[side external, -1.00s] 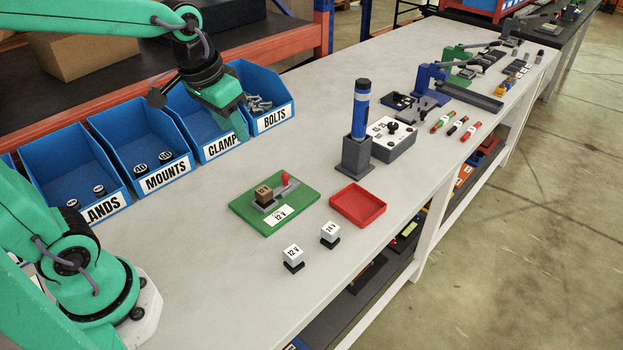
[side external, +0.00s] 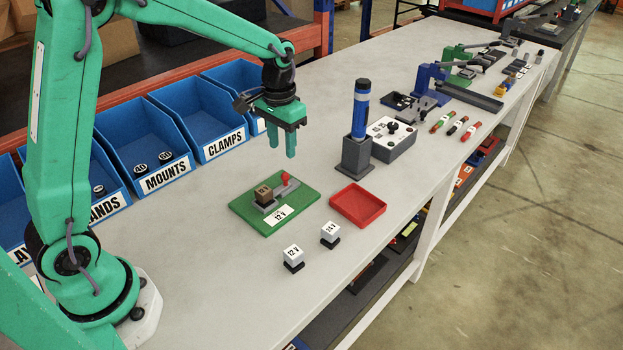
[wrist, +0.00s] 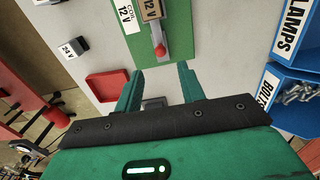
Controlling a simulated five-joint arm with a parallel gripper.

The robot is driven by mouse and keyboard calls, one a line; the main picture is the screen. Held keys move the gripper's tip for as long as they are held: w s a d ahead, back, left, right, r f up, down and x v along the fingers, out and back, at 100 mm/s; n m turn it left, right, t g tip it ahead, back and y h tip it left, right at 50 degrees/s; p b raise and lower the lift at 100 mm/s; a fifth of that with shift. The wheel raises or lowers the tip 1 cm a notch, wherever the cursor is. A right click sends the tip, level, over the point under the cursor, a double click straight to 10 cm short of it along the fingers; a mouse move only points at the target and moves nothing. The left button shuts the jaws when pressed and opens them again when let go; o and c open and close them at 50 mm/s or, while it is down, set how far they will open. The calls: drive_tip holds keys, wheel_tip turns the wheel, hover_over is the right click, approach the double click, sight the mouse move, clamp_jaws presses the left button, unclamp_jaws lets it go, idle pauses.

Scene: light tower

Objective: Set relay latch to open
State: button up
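The green board (side external: 302,205) lies on the bench with a brown relay block (side external: 263,194) on its grey base and a "12 V" label (side external: 280,215). The relay latch's red knob (side external: 285,178) sits at the right end of the base, beside the block; it also shows in the wrist view (wrist: 160,50). I cannot tell whether the latch is open or closed. My gripper (side external: 283,148) hangs above the bench just behind the board, fingers down, apart from the latch. In the wrist view my gripper (wrist: 158,80) is open and empty, with the knob ahead of its fingers.
Two white cubes, "12 V" (side external: 293,253) and "24 V" (side external: 330,231), stand in front of the board. A red tray (side external: 358,206) lies to its right. Blue bins (side external: 204,116) line the back.

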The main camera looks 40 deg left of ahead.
sight(284, 174)
drive_tip(key=shift+f, duration=0.15)
drive_tip(key=shift+f, duration=3.85)
clamp_jaws()
